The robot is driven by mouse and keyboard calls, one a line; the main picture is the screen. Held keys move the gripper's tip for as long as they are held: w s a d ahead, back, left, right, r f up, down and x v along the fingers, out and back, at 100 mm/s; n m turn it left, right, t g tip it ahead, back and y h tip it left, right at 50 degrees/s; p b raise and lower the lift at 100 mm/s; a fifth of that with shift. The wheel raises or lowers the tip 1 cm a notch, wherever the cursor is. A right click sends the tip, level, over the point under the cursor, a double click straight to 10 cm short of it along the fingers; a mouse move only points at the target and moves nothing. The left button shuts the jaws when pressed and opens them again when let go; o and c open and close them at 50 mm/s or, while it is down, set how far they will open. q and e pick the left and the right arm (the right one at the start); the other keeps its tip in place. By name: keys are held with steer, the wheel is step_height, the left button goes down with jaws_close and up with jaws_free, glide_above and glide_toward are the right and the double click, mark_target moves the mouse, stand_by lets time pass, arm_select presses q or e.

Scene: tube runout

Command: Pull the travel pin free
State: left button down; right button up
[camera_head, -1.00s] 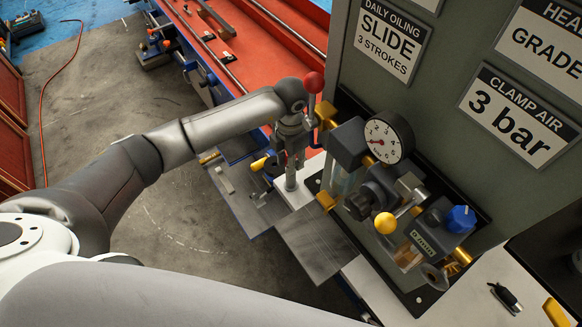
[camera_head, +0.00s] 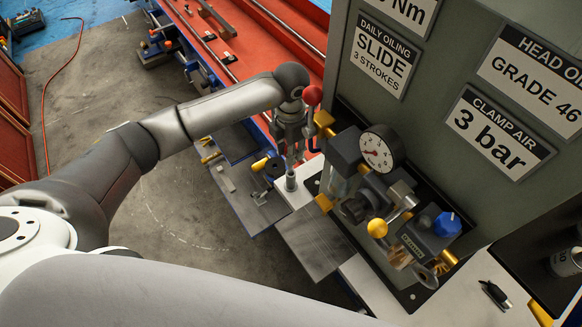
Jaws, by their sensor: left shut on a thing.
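My left gripper (camera_head: 294,152) comes down from the wrist beside the red ball knob (camera_head: 312,95). It is shut on what seems to be the travel pin, which its fingers largely hide. A short grey upright post (camera_head: 291,180) stands directly below the fingers, on the pale ledge beside the oiling unit. The fingertips look a little above the post's top; whether any of the pin is still inside it I cannot tell. My right gripper is not in view.
The pressure gauge (camera_head: 378,148), yellow ball knob (camera_head: 377,228) and blue knob (camera_head: 447,224) crowd the right side, in front of the grey cabinet (camera_head: 440,75). A red machine bed (camera_head: 250,50) lies behind. Open floor (camera_head: 180,210) is at left.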

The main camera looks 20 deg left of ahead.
arm_select(q)
steer(key=shift+r+p, duration=1.5)
steer(key=shift+r, duration=1.35)
steer(key=shift+r+p, duration=0.75)
steer(key=shift+r, duration=0.7)
